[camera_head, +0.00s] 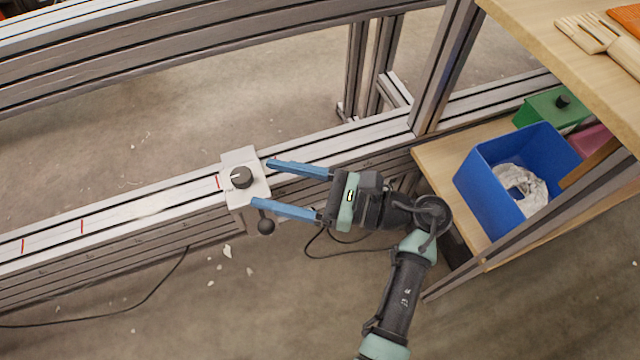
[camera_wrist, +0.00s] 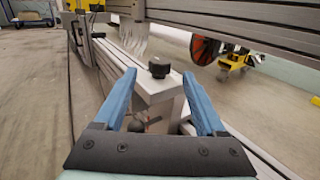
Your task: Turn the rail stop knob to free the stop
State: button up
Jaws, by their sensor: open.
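The rail stop (camera_head: 242,192) is a pale grey block sitting on the aluminium rail. A black knob (camera_head: 241,177) with a light pointer mark is on its top face. A black ball handle (camera_head: 266,226) sticks out at its front side. My gripper (camera_head: 260,183) has two blue fingers, spread open and empty, with the tips at the right edge of the stop. In the wrist view the stop block (camera_wrist: 158,88) and knob (camera_wrist: 159,67) lie between and beyond the fingers, and the ball handle (camera_wrist: 133,125) shows lower down. I see no contact with the knob.
The rail (camera_head: 140,212) runs left with red marks and is clear there. A wooden shelf (camera_head: 440,160) at right holds a blue bin (camera_head: 515,180) and a green box (camera_head: 552,108). An upright post (camera_head: 445,65) stands behind my arm. A cable lies on the floor.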

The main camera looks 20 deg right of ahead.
jog(key=v, duration=0.7)
jog(key=shift+p, duration=0.45)
